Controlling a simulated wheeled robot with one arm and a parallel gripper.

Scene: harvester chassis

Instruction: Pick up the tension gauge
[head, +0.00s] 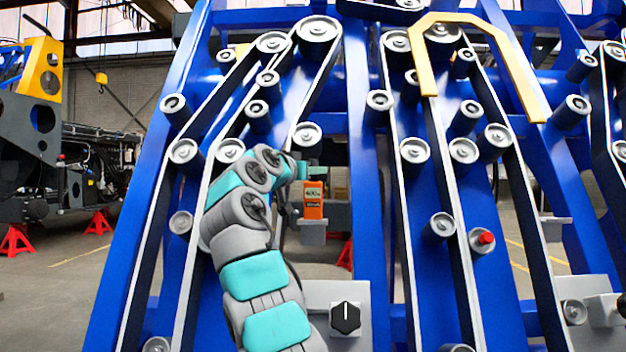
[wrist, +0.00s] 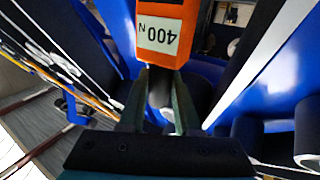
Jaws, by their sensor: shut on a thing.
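The tension gauge (head: 314,201) is a small orange block with a white label, in the gap between the blue uprights in the head view. In the wrist view the gauge (wrist: 165,14) fills the top middle, and its label reads 400 N. My gripper (head: 312,173) is at the upper end of the gauge. In the wrist view the two fingers of my gripper (wrist: 163,76) reach the gauge's near end and are shut on it. A pale ledge (head: 313,236) lies just below the gauge; I cannot tell whether they touch.
Blue uprights (head: 367,150) with belts and several rollers stand on both sides of my arm. A yellow guard (head: 428,70) arches at the upper right. A grey box with a black knob (head: 345,318) is low beside my arm. A red button (head: 486,238) is at the right.

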